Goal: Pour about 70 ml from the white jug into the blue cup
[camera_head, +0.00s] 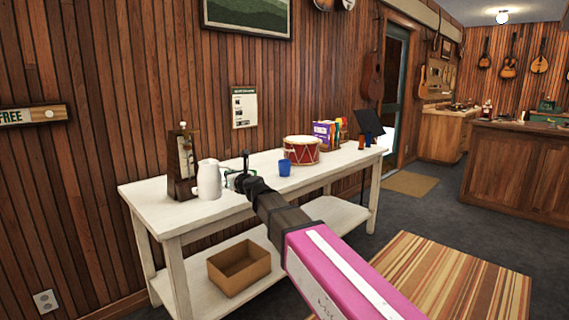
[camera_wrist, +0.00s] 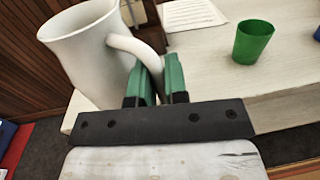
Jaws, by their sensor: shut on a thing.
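The white jug (camera_head: 207,180) stands upright at the left part of the white table, beside a metronome. I cannot tell whether its base touches the tabletop. My gripper (camera_head: 232,179) is at the jug's right side. In the wrist view, its green fingers (camera_wrist: 155,83) are shut on the handle of the jug (camera_wrist: 85,58). The blue cup (camera_head: 285,167) stands upright on the table, right of my gripper and in front of the drum. A blue sliver (camera_wrist: 317,34) at the wrist view's right edge may be this cup.
A green cup (camera_wrist: 253,42) and a printed sheet (camera_wrist: 192,14) lie near the jug in the wrist view. The metronome (camera_head: 181,165) is close at the jug's left. A red drum (camera_head: 301,150), boxes (camera_head: 324,133) and an orange cup (camera_head: 362,141) are further right on the table (camera_head: 160,208).

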